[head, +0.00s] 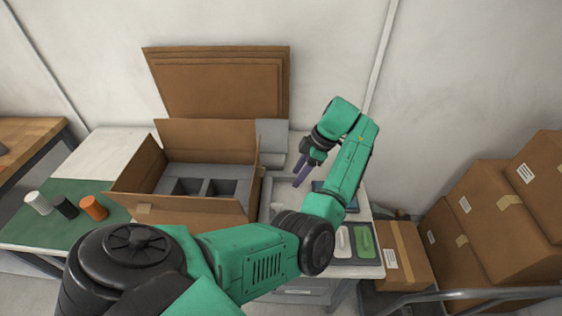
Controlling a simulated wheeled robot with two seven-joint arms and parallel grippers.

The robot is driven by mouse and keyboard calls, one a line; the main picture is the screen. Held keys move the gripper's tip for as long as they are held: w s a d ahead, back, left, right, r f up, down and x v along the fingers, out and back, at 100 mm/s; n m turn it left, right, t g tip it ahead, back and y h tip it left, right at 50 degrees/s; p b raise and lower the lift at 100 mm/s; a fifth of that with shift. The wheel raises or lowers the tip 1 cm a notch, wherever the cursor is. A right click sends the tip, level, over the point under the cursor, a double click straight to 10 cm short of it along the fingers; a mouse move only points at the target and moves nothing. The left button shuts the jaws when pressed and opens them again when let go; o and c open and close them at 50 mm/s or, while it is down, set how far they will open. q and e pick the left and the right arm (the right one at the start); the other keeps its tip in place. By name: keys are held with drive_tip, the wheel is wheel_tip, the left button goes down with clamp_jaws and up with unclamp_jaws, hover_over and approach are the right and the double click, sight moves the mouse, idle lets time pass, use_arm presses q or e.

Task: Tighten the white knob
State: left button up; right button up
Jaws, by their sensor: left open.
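I cannot make out a white knob for certain. A white cylinder (38,202) lies tilted on the green mat (40,230) at the far left, but I cannot tell whether it is a knob. My left arm reaches across the front of the table. My left gripper (301,172) points down over the table, to the right of the open cardboard box (205,208), far from the white cylinder. Its purple-grey fingers look narrow from here, open, with nothing visible between them. My arm hides part of the table below. My right gripper is not in view.
A black cylinder (65,207) and an orange cylinder (94,207) lie beside the white one. The open box holds a grey insert (190,172). A tray with white and green items (364,240) sits at the right front. Cartons (475,205) are stacked at right.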

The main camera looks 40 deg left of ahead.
sight(278, 205)
use_arm(q)
drive_tip(key=p+x, duration=0.1)
drive_tip(key=x, duration=0.2)
drive_tip(key=s+x, duration=0.1)
drive_tip(key=x, duration=0.2)
drive_tip(key=p+x, duration=0.1)
drive_tip(key=x, duration=0.2)
drive_tip(key=shift+s+d+f+p, duration=0.15)
drive_tip(key=shift+s+d+p, duration=0.1)
drive_tip(key=shift+s+p, duration=0.15)
drive_tip(key=x, duration=0.3)
drive_tip(key=shift+w, duration=0.25)
drive_tip(key=shift+s+f, duration=0.1)
drive_tip(key=shift+s, duration=0.05)
drive_tip(key=shift+s+d, duration=0.1)
drive_tip(key=shift+d, duration=0.05)
drive_tip(key=shift+c, duration=1.2)
clamp_jaws()
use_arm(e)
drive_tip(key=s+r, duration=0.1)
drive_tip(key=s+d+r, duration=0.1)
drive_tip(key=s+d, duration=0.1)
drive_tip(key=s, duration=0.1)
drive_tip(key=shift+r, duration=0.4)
